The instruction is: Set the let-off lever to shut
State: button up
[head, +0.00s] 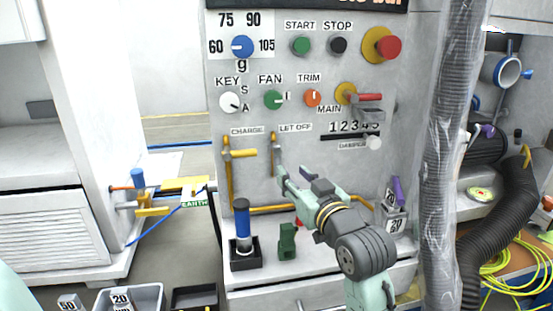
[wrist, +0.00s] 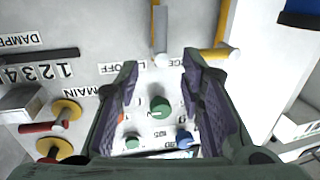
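The let-off lever (head: 277,158) is a slim grey handle below the LET OFF label on the panel. It hangs straight down, in line with its yellow pipe. In the wrist view, which is upside down, the lever (wrist: 160,32) comes from the top edge, and its pale end lies just beyond the gap between my fingertips. My gripper (wrist: 160,76) is open, with a dark pad on each side and nothing between the pads. In the head view my gripper (head: 287,178) is in front of the panel at the lever's lower part; contact cannot be made out.
The charge lever (head: 241,154), with a yellow handle set crosswise, is just left. Knobs (head: 273,100) and the red-handled main switch (head: 367,97) are above. A blue-handled tool (head: 242,220) stands in a black holder on the ledge below. A wrapped vertical duct (head: 448,150) stands at right.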

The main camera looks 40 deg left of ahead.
aim_at(279, 157)
jog(key=p+x, duration=0.2)
jog(key=x, duration=0.8)
jog(key=shift+a, duration=0.25)
jog(key=shift+c, duration=0.5)
grip_shut()
jog(key=shift+w+d+r, duration=0.1)
jog(key=shift+r, duration=0.1)
